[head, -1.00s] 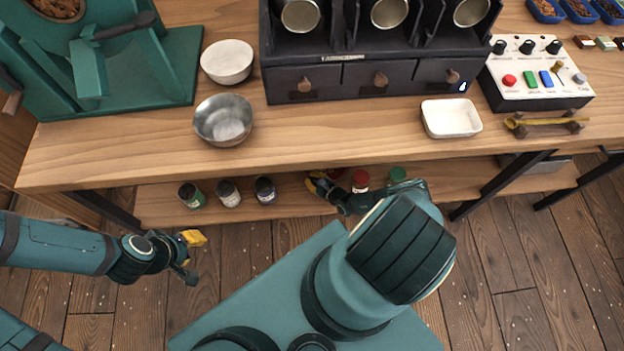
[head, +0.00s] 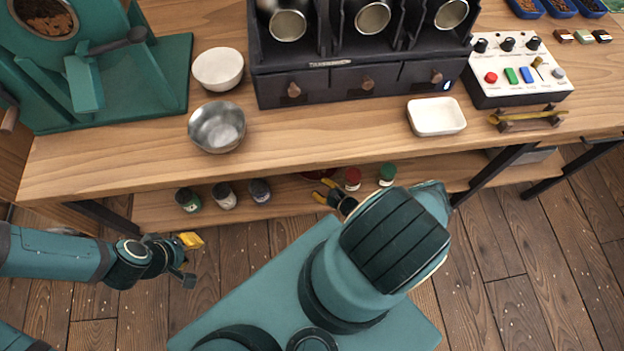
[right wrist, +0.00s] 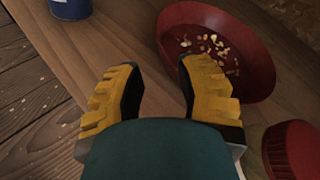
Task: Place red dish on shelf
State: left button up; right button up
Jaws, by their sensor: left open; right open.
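The red dish (right wrist: 262,62) rests on the lower shelf under the counter, with pale flakes in it. In the head view only a dark red sliver of the dish (head: 318,174) shows below the counter edge. My right gripper (head: 325,190) is open at the shelf front, just in front of the dish. In the right wrist view its yellow fingers (right wrist: 160,72) are apart, with nothing between them; the right finger is close to the dish rim, and I cannot tell whether they touch. My left gripper (head: 188,258) is open and empty, out over the floor at left.
On the lower shelf (head: 290,205), a red-lidded jar (head: 353,178) and a green-lidded jar (head: 387,174) stand right of the dish, and several jars (head: 225,195) left. The counter above holds a metal bowl (head: 217,127), a white bowl (head: 218,69) and a white tray (head: 437,116).

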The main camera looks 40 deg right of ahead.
jog(key=shift+v, duration=1.55)
